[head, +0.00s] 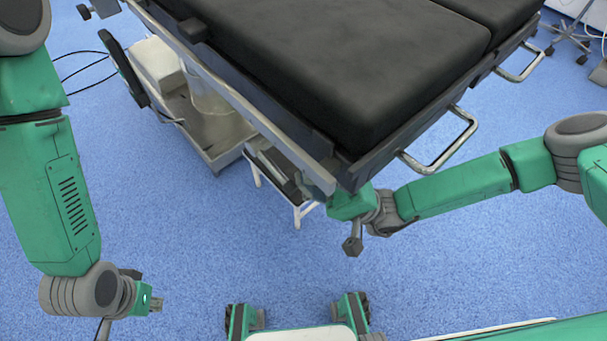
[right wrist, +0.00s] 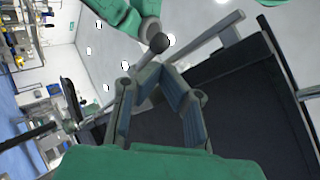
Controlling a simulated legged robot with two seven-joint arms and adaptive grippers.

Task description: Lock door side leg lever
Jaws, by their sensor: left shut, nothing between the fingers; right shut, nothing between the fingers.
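The operating table with its black pad (head: 330,70) fills the top of the head view, its near corner close to my right arm. My right gripper (right wrist: 158,74) is shut and empty in the right wrist view. A dark round knob on a short stem (right wrist: 158,43), which looks like the leg lever, shows just past its fingertips; I cannot tell whether they touch. In the head view the right fingers and this knob are hidden below the table corner. My left gripper (head: 156,303) is shut and empty, low at the left, away from the table.
A metal side rail (head: 240,95) runs along the table's left edge. Metal loop handles (head: 440,150) stick out along the end edge. A black panel (head: 124,68) and the table base (head: 215,130) stand at the left. Blue floor is clear in front.

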